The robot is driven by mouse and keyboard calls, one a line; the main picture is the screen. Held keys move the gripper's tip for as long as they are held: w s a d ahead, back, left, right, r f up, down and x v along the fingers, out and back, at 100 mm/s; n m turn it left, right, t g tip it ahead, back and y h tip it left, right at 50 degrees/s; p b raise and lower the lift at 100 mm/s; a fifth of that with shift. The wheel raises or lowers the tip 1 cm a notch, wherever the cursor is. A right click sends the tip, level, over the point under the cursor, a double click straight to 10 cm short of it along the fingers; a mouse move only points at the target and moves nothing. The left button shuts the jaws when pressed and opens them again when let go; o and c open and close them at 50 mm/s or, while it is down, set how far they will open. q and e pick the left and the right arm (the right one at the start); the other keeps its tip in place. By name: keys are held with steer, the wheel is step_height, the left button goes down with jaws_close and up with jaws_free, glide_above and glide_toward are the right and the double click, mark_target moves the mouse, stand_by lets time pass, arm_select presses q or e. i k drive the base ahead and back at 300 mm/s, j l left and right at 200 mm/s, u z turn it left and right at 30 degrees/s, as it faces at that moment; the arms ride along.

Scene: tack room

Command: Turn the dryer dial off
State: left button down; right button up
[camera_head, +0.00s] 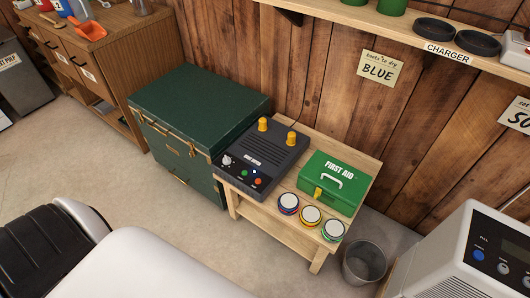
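A dark box with two yellow upright posts (263,148), which looks like the boot dryer, sits on the left of a low wooden table (276,229). A light grey dial (227,160) is at the left of its front panel, with small coloured buttons (257,173) to its right. The dial's setting is too small to read. Neither of my grippers shows in this view.
A green first aid box (335,182) and several round tins (310,216) share the table. A dark green trunk (199,105) stands close at its left. A metal bucket (364,262) and a white machine (465,255) stand to the right. A shelf (400,24) runs above.

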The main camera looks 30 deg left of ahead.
mark_target(226, 160)
steer(key=j+u, duration=0.15)
steer(key=u, duration=1.2)
steer(key=i+l+z, duration=0.1)
steer(key=l, duration=0.15)
steer(key=i+l+z, duration=0.15)
steer(key=k+l, duration=0.05)
steer(key=l, duration=0.05)
